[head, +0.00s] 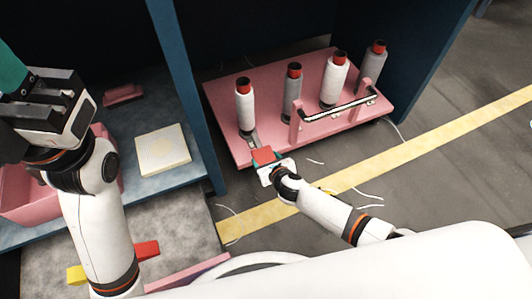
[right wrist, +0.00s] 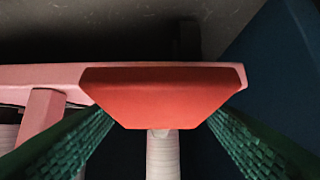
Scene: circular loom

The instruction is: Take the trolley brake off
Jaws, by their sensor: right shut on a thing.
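The pink trolley (head: 222,108) stands on the floor at the centre right of the head view, carrying several bobbins with red tops. A red brake pedal (head: 262,155) on a grey metal arm sits at its near left edge. My right gripper (head: 266,160) is shut on this pedal. In the right wrist view the red pedal (right wrist: 160,92) lies between the green ribbed fingers, one at each side. My left gripper (head: 12,72) is at the left edge of the head view, partly cut off, away from the trolley, and its opening is unclear.
A blue post (head: 180,90) stands left of the trolley and a blue panel (head: 425,60) right of it. A pink-posted black handle (head: 342,107) rises at the trolley's front. Blue shelving holds a cream block (head: 163,150). Floor with a yellow stripe (head: 420,137) is open in front.

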